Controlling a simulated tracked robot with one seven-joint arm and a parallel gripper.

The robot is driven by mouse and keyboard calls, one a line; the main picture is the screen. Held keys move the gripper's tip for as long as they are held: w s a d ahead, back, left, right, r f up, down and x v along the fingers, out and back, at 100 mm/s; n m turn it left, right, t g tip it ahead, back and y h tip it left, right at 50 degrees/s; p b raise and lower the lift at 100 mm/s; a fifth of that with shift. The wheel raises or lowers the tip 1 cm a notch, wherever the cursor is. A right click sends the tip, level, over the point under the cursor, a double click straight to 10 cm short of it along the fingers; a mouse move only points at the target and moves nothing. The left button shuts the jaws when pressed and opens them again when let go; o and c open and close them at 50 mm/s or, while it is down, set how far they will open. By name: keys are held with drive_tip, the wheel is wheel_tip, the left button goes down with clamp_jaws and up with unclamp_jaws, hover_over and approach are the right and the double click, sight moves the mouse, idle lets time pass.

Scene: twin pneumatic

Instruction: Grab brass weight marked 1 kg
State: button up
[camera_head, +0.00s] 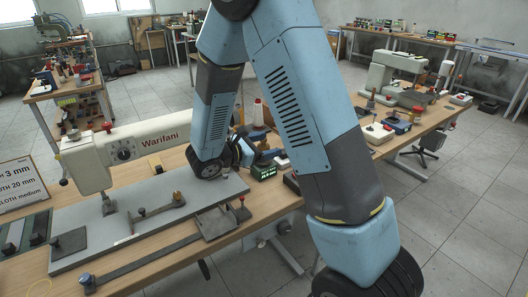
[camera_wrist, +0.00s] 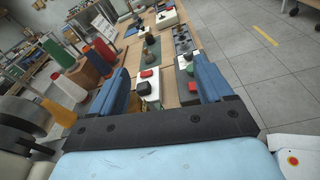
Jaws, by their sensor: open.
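No brass weight marked 1 kg can be made out with certainty, and no marking is legible. In the wrist view a small dark knob-topped piece (camera_wrist: 148,35) stands on a green mat beyond the fingers; I cannot tell whether it is a weight. My gripper (camera_wrist: 160,86) is open, with its two blue fingers wide apart and nothing held between them. In the head view my gripper is at the bench beside the sewing machine, partly hidden by my arm.
A sewing machine (camera_head: 145,142) marked Warilani stands on the bench at left. A white box with red and black buttons (camera_wrist: 149,88) shows between my fingers. Open tiled floor lies right of the benches.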

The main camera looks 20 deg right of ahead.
sight(262, 144)
drive_tip(key=w+a+f+n+t+y, duration=0.1)
drive_tip(key=w+a+f+n+t, duration=0.35)
drive_tip(key=a+f+n, duration=0.2)
drive_tip(key=shift+m+t, duration=0.35)
drive_tip(key=shift+t, duration=0.1)
drive_tip(key=x, duration=0.5)
drive_tip(key=f+x, duration=0.1)
drive_tip(key=x, duration=0.1)
drive_tip(key=shift+w+d, duration=0.2)
drive_tip(key=shift+d, duration=0.1)
drive_tip(key=w+d, duration=0.1)
drive_tip(key=w+d+r, duration=0.1)
drive_tip(key=d, duration=0.1)
drive_tip(key=shift+w+d, duration=0.15)
drive_tip(key=shift+d, duration=0.05)
drive_tip(key=shift+w+d, duration=0.4)
drive_tip(key=shift+d, duration=0.05)
drive_tip(key=shift+c, duration=0.2)
clamp_jaws()
